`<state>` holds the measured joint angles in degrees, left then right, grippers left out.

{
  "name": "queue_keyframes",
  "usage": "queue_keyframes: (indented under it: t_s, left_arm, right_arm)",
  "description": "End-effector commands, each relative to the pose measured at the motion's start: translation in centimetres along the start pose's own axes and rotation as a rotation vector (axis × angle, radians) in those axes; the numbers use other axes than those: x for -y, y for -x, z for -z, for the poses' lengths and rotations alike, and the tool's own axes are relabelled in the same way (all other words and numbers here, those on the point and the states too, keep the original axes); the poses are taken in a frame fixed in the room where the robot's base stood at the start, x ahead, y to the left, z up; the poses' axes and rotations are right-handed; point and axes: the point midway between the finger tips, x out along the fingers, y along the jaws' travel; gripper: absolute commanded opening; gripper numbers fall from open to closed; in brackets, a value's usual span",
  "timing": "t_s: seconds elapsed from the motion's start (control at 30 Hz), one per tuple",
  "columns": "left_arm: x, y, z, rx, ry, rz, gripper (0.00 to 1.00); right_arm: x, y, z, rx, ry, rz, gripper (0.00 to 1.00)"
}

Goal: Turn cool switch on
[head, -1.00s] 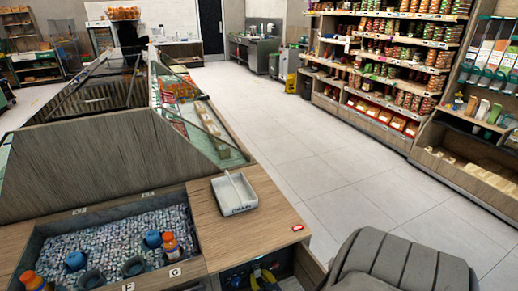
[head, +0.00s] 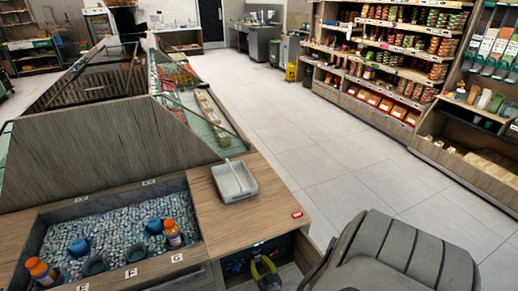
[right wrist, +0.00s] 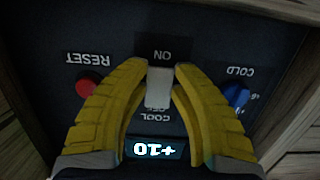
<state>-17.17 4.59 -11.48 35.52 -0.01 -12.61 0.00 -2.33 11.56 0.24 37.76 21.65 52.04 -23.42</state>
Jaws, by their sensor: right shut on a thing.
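The cool switch (right wrist: 159,88) is a small pale lever on a dark panel, in the middle of the right wrist view. An upside-down ON label is above it, and OFF and COOL labels are below it. My right gripper (right wrist: 161,70) has its two yellow fingers on either side of the lever, shut on it. In the head view my right gripper (head: 264,270) is at the panel (head: 238,266) in the recess under the counter. Whether the lever is fully at ON, I cannot tell. My left gripper is not in view.
A red RESET button (right wrist: 88,85) and a blue COLD knob (right wrist: 236,95) flank the fingers. A lit display (right wrist: 155,149) sits below the switch. Wooden walls edge the recess. A metal scoop tray (head: 235,181) and an ice bin with bottles (head: 174,233) are above and left.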

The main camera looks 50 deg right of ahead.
Motion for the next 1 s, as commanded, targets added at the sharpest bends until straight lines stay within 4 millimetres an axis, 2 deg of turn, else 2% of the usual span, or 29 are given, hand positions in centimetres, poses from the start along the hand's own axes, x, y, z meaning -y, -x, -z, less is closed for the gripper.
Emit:
queue_keyframes:
  t_s: [0.7,0.73,0.9,1.0]
  left_arm:
    - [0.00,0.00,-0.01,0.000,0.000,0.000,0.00]
    - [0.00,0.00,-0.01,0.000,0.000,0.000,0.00]
    - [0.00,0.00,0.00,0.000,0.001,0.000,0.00]
    - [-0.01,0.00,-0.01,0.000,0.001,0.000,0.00]
  right_arm:
    - [0.03,0.05,-0.11,-0.061,0.001,0.005,0.00]
    - [0.03,0.05,-0.10,-0.061,0.001,0.005,0.29]
    - [0.02,0.03,-0.06,-0.062,0.000,0.005,0.49]
    - [0.02,0.03,-0.05,-0.062,0.000,0.005,0.51]
